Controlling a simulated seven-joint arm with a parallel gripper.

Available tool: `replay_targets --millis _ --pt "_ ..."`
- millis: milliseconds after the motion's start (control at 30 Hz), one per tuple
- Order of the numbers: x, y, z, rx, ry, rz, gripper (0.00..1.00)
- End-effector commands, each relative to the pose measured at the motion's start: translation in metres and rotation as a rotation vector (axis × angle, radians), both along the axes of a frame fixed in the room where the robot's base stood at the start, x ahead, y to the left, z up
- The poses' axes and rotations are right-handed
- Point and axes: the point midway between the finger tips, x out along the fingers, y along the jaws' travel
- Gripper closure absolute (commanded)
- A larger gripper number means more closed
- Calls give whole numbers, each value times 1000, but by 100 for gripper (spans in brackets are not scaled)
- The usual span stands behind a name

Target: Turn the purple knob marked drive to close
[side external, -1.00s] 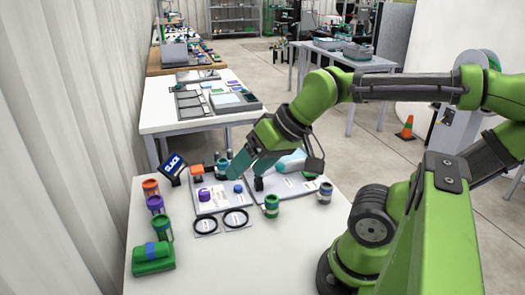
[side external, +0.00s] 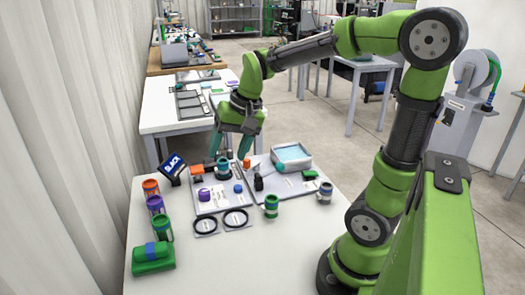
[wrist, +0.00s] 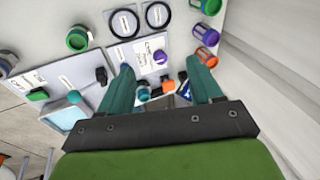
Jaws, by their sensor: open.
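The purple knob (side external: 204,194) stands on the left light panel (side external: 212,207) on the table. It also shows in the wrist view (wrist: 160,57), beside a label too small to read. My gripper (side external: 228,157) points down above the far edge of that panel, behind the knob and apart from it. In the wrist view its two teal fingers (wrist: 157,68) are spread wide, with nothing held between them. The knob appears in line with the gap between the fingers, beyond their tips.
A blue knob (side external: 238,188), a teal-and-blue cylinder (side external: 223,168) and an orange block (side external: 197,170) are near. A black upright piece (side external: 258,184) and pale-blue-topped box (side external: 292,154) stand right. Jars line the left; a green jar (side external: 271,206) stands in front.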

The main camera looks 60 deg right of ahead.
Motion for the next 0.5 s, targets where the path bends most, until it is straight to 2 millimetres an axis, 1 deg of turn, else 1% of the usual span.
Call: replay_targets --millis 33,167,200,300,400,500 --pt "16 -14 -7 31 50 -63 36" --pt "50 -48 -24 117 166 -228 36" --pt "60 -59 -30 144 202 -283 36" --pt "83 -85 -47 217 289 -424 36" --pt "101 -106 -61 286 366 -559 36" --pt "115 -118 -64 343 422 -670 36"
